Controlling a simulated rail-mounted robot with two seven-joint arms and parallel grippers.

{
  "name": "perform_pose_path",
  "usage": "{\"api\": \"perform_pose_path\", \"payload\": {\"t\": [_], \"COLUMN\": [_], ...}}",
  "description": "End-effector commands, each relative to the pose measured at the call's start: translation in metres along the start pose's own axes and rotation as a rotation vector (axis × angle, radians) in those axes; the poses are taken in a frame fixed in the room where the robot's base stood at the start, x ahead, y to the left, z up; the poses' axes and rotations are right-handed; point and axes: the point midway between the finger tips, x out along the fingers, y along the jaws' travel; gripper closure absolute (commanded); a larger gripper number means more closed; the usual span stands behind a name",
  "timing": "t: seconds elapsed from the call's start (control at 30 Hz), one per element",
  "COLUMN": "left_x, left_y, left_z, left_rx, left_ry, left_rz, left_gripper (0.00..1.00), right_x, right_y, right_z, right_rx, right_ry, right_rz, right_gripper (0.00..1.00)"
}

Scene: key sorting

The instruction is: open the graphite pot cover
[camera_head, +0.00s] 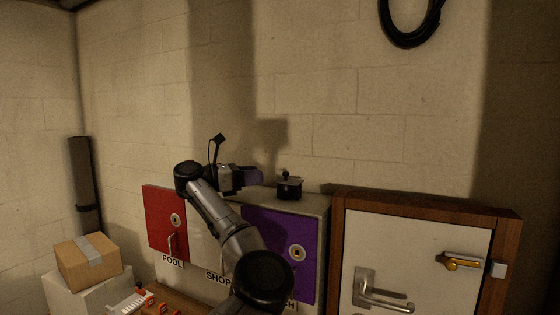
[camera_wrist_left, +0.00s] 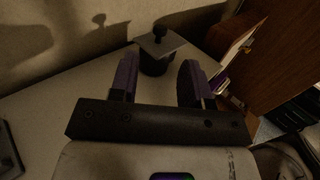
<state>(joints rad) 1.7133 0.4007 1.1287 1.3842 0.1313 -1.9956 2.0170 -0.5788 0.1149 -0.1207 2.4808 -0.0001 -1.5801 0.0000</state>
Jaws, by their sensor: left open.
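The graphite pot (camera_head: 289,191) stands on top of the white cabinet, near its right end. Its flat dark cover (camera_head: 290,181) with a small round knob lies over the pot's top. In the left wrist view the cover (camera_wrist_left: 160,44) and the pot body (camera_wrist_left: 157,66) show just beyond my fingers. My left gripper (camera_head: 259,177) is open and empty, to the left of the pot and apart from it. Its two purple-tinted fingers (camera_wrist_left: 158,70) point toward the pot, one on each side of it in the wrist picture. My right gripper is not in view.
The cabinet has a red door (camera_head: 165,212) and a purple door (camera_head: 265,232). A wood-framed white door (camera_head: 415,245) with handles stands to the right. The wall (camera_head: 340,130) rises close behind the pot. A cardboard box (camera_head: 88,262) sits at left.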

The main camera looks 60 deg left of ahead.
Motion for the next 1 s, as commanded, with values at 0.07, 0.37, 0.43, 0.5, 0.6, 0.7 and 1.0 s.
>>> {"api": "perform_pose_path", "payload": {"t": [0.07,0.37,0.43,0.5,0.6,0.7,1.0], "left_x": [0.019,0.061,0.068,0.072,0.076,0.078,0.078], "left_y": [-0.001,-0.001,-0.001,-0.001,-0.001,-0.001,-0.001], "left_z": [0.005,0.001,0.000,0.000,-0.001,-0.001,-0.001], "left_rx": [0.000,0.001,0.001,0.001,0.001,0.001,0.001], "left_ry": [0.003,0.003,0.003,0.003,0.003,0.002,0.002], "left_rz": [-0.006,-0.004,-0.004,-0.004,-0.003,-0.002,-0.002], "left_gripper": [0.56,0.56,0.56,0.56,0.56,0.56,0.60], "right_x": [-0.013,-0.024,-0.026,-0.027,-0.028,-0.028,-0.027], "right_y": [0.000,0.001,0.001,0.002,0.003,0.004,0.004], "right_z": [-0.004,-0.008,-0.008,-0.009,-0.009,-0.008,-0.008], "right_rx": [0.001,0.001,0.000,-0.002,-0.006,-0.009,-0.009], "right_ry": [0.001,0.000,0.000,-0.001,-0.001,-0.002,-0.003], "right_rz": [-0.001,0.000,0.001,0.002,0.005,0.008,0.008], "right_gripper": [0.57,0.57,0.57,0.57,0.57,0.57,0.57]}}
